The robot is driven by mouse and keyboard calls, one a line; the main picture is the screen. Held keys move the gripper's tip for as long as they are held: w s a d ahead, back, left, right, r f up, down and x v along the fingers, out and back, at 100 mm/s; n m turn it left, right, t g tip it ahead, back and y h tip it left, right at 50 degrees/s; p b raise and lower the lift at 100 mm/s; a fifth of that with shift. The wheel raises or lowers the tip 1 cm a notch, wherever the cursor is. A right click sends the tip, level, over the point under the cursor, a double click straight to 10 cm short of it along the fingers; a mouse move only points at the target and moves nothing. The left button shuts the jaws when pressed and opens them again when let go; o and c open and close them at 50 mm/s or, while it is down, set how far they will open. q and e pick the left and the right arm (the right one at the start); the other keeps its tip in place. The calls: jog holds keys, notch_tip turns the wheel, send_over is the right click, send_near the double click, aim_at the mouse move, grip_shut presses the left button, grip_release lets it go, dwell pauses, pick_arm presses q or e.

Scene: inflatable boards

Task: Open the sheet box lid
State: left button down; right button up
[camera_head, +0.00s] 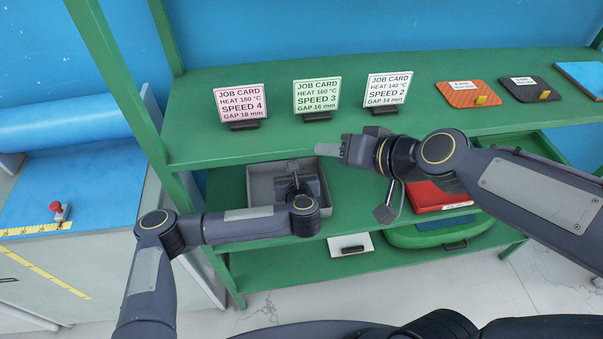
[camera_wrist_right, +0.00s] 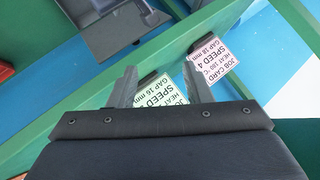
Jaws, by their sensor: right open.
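A red flat box (camera_head: 440,196) sits on the middle shelf, partly hidden by my right arm. A green rounded case (camera_head: 400,238) with a dark handle lies below it, with a blue panel (camera_head: 445,222) above. I cannot tell which is the sheet box. My right gripper (camera_head: 328,150) points left in front of the upper shelf, apart from both. In the right wrist view its fingers (camera_wrist_right: 160,88) are spread and nothing is clearly held. My left gripper (camera_head: 299,181) reaches into a grey tray (camera_head: 261,187); its fingertips are unclear.
Three job cards, pink (camera_head: 240,103), green (camera_head: 317,96) and white (camera_head: 388,89), stand on the upper shelf (camera_head: 200,147). Orange (camera_head: 467,94) and black (camera_head: 528,89) boards lie at its right. A white plate (camera_head: 350,244) with a dark handle lies low. A blue-topped bench (camera_head: 95,175) stands left.

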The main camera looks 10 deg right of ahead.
jog(key=s+d+f+g+h, duration=0.1)
jog(key=s+d+f, duration=0.2)
jog(key=s, duration=0.5)
jog(key=s+d+f+g+h, duration=0.1)
jog(key=s+d+f+g, duration=0.1)
jog(key=s, duration=0.5)
jog(key=shift+s+d+f+h, duration=0.4)
jog(key=shift+d+f, duration=0.05)
jog(key=shift+d, duration=0.45)
